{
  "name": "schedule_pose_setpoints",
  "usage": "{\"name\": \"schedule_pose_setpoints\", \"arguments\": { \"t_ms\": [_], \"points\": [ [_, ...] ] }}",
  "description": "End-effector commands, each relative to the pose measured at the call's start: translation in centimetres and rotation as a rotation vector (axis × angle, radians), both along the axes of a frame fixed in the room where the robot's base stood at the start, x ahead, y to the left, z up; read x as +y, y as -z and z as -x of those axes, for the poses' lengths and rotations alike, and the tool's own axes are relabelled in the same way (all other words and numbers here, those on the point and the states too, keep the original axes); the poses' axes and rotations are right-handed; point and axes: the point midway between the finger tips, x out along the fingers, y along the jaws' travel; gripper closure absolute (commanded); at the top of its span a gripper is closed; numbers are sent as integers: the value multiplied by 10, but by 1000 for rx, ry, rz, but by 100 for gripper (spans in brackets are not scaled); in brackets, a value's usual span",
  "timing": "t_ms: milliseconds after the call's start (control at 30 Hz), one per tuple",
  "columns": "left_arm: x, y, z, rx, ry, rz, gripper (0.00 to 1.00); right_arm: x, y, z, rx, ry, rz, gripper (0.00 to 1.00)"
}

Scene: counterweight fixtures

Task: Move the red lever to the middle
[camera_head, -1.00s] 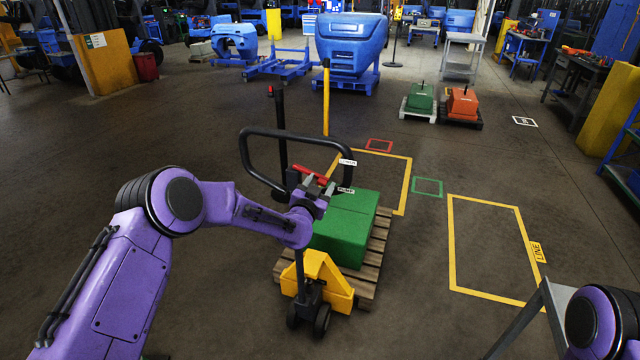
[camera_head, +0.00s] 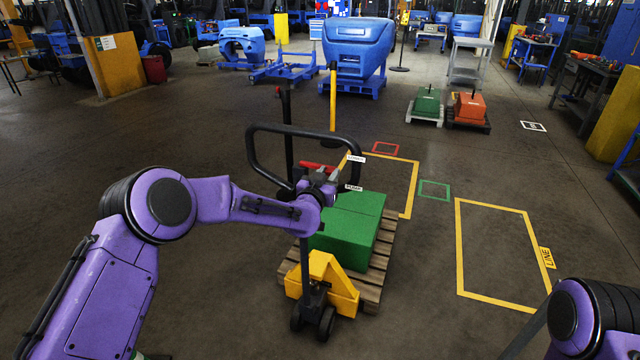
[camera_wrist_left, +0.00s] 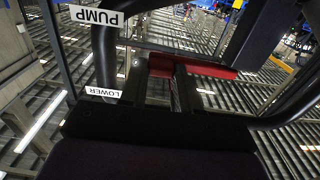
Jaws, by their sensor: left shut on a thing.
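The red lever (camera_head: 318,167) sits inside the black loop handle (camera_head: 262,128) of a yellow pallet jack (camera_head: 322,282). In the left wrist view the lever (camera_wrist_left: 210,68) crosses between the gripper's fingers. My left gripper (camera_head: 331,177) is shut on it; the fingers (camera_wrist_left: 160,82) hide part of the lever. A LOWER label (camera_head: 356,158) and a PUMP label (camera_head: 353,188) are on the handle's right side. In the wrist view the lever lies level between the PUMP label (camera_wrist_left: 97,16) and the LOWER label (camera_wrist_left: 103,92), nearer LOWER. My right gripper is out of view.
A green block (camera_head: 350,222) rests on a wooden pallet (camera_head: 370,292) over the jack's forks. Yellow, red and green floor outlines lie beyond and to the right. Green (camera_head: 427,101) and orange (camera_head: 470,107) weights stand farther back. The floor at left is clear.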

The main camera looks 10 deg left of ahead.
Motion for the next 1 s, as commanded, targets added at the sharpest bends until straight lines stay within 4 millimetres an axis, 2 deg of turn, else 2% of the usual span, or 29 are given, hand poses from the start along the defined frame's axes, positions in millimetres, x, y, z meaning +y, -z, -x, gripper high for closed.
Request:
{"name": "schedule_pose_setpoints", "arguments": {
  "t_ms": [233,267,300,333,667,767,1000],
  "points": [
    [0,-2,0,-2,0,0,100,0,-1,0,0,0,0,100],
    [0,-2,0,-2,0,0,59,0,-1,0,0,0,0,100],
    [1,-2,0,-2,0,0,46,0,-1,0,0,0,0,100],
    [1,-1,0,-2,0,0,43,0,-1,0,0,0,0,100],
    [1,-1,4,-1,0,-1,43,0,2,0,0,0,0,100],
    [2,0,17,-2,1,-1,43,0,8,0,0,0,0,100],
    [8,2,70,-1,1,-1,43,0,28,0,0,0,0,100]
  ]
}}
